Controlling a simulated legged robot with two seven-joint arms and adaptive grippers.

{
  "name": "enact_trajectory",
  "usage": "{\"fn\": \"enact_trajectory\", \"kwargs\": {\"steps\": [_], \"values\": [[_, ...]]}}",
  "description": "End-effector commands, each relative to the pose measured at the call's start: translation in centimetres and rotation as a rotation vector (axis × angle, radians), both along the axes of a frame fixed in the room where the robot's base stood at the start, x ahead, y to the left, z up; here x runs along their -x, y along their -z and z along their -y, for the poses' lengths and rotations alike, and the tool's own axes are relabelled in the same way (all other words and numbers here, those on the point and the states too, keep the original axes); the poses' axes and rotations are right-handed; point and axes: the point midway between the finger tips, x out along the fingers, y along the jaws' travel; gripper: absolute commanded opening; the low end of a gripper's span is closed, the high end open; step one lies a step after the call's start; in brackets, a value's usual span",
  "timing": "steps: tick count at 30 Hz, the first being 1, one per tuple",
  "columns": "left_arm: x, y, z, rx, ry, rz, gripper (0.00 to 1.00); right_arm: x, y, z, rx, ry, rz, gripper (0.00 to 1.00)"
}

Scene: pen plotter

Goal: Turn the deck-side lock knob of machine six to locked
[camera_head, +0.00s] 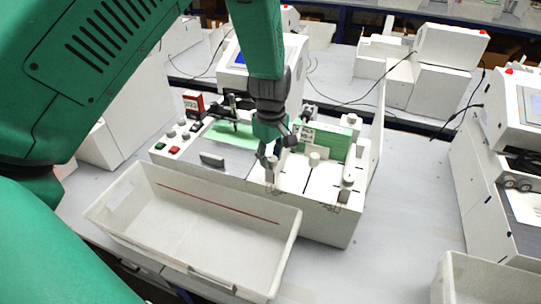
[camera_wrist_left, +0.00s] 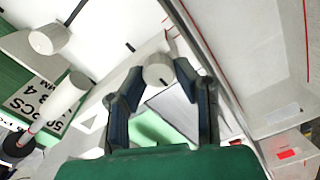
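The plotter machine (camera_head: 300,205) is a white box with a green sheet on its deck and a control panel at its left. My left gripper (camera_head: 271,158) points down over the deck's front part, at a white round knob (camera_head: 271,174). In the left wrist view this knob (camera_wrist_left: 158,71), with a dark mark on its face, sits between the fingertips of the gripper (camera_wrist_left: 160,78). The fingers are spread on both sides of it; I cannot tell whether they touch it. Other white knobs stand at the deck's middle (camera_head: 314,159) and right front (camera_head: 347,184). My right gripper is not in view.
An empty white bin (camera_head: 200,225) stands directly in front of the machine. Red and green buttons (camera_head: 167,148) are on its left panel. More white machines (camera_head: 440,65) stand behind and to the right. The grey table (camera_head: 410,200) is clear right of the machine.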

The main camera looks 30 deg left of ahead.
Motion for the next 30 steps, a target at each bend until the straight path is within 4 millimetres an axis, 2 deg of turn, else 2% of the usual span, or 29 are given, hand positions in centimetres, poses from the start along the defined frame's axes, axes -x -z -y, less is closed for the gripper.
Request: {"fn": "enact_trajectory", "kwargs": {"steps": [8,14,30], "values": [[0.04,-0.15,-0.21,0.005,0.020,0.001,0.00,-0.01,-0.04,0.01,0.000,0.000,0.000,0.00],[-0.01,-0.19,-0.24,0.005,0.105,0.002,0.00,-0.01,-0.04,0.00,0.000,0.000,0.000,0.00],[-0.16,-0.15,-0.10,0.006,0.584,0.002,0.00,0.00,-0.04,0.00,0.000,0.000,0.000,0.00]]}}
